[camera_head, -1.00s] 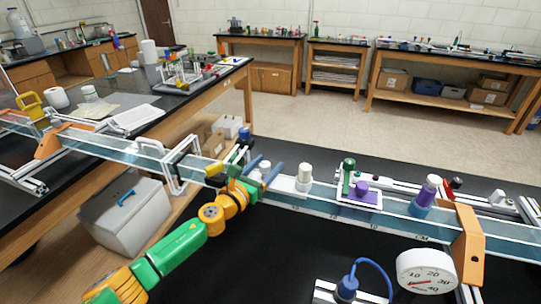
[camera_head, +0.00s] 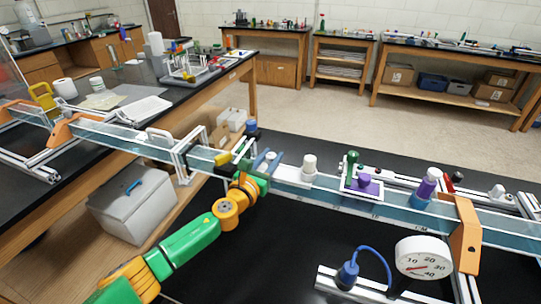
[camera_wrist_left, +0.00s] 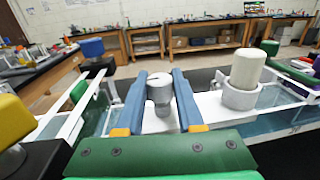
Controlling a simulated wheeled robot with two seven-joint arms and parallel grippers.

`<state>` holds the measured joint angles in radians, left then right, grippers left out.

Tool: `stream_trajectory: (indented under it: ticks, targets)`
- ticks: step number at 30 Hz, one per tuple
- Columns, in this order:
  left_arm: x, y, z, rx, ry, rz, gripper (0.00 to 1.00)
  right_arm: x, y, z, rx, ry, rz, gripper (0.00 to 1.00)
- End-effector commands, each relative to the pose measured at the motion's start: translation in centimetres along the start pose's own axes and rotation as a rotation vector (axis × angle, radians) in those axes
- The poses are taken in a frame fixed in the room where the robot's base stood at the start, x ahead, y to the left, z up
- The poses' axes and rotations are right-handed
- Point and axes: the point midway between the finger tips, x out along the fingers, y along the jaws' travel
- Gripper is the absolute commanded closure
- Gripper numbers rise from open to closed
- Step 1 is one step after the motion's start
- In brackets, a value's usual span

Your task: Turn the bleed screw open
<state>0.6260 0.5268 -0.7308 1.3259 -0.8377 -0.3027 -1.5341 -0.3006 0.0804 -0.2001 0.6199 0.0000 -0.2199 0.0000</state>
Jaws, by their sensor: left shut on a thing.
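A grey cylindrical knob with a pale slotted top (camera_wrist_left: 161,92), apparently the bleed screw, stands upright on a white mount on the clear channel. My left gripper (camera_wrist_left: 160,80) is shut on it, with one blue finger along each side. In the head view, my left gripper (camera_head: 267,160) is at the channel's middle, and its fingers mostly hide the knob. My right gripper is not in view.
A cream-capped post (camera_head: 309,165) stands just right of the gripper. Further right are a purple knob (camera_head: 364,180), a green post (camera_head: 352,158), a purple-and-blue fitting (camera_head: 426,187) and a dial gauge (camera_head: 423,259). The black bench in front is mostly clear.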

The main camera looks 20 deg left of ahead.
Motion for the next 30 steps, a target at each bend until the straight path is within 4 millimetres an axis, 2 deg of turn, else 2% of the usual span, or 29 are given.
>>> stream_trajectory:
  ticks: [6,13,17,30]
  targets:
    - [0.0,-0.2,0.1,-0.004,0.003,0.175,1.0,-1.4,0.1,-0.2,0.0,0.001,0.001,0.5]
    - [0.0,-0.3,-0.3,-0.004,0.002,0.393,1.0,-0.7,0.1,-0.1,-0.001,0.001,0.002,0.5]
    - [0.1,-0.2,-0.5,-0.002,0.0,0.512,1.0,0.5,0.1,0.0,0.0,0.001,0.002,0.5]
    - [0.0,-0.1,-0.7,0.0,0.0,0.81,1.0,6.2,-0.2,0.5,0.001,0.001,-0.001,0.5]
